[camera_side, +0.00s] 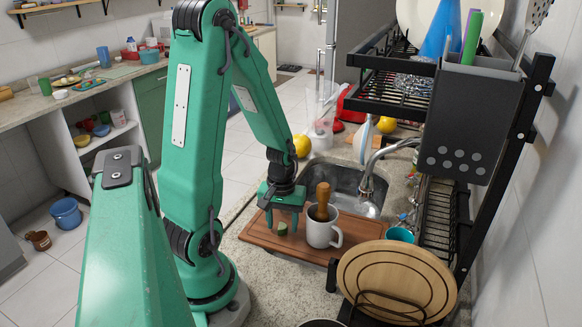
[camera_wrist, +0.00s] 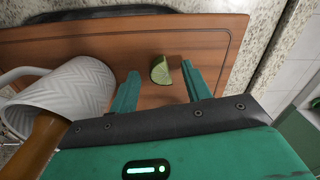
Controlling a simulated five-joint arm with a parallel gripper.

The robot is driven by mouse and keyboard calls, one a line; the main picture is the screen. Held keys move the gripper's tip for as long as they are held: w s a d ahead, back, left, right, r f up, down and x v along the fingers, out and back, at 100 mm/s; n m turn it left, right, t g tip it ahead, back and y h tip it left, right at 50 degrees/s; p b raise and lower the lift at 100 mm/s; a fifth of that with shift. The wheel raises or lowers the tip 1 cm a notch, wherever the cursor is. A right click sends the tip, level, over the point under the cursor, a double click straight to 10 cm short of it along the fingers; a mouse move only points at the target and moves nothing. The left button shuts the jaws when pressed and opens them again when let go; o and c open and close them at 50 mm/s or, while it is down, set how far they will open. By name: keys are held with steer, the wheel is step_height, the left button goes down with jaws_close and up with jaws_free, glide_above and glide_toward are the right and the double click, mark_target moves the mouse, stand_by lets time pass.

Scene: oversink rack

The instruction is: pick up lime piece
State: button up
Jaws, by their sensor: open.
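A small green lime piece (camera_wrist: 160,70) lies on the brown wooden cutting board (camera_wrist: 110,45). It also shows in the side view (camera_side: 282,229), on the left part of the board (camera_side: 356,232). My gripper (camera_wrist: 162,82) is open, with one green finger to each side of the lime piece in the wrist view. In the side view my gripper (camera_side: 283,218) points down above the board, close to the lime piece. I cannot tell whether a finger touches it.
A white mug (camera_side: 322,230) with a wooden pestle (camera_side: 322,200) in it stands on the board right beside my gripper. The sink (camera_side: 345,183) and faucet (camera_side: 372,170) are behind. A black rack (camera_side: 470,110) rises at right.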

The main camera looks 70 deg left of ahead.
steer(key=shift+f, duration=0.15)
stand_by(0.4)
jaws_close()
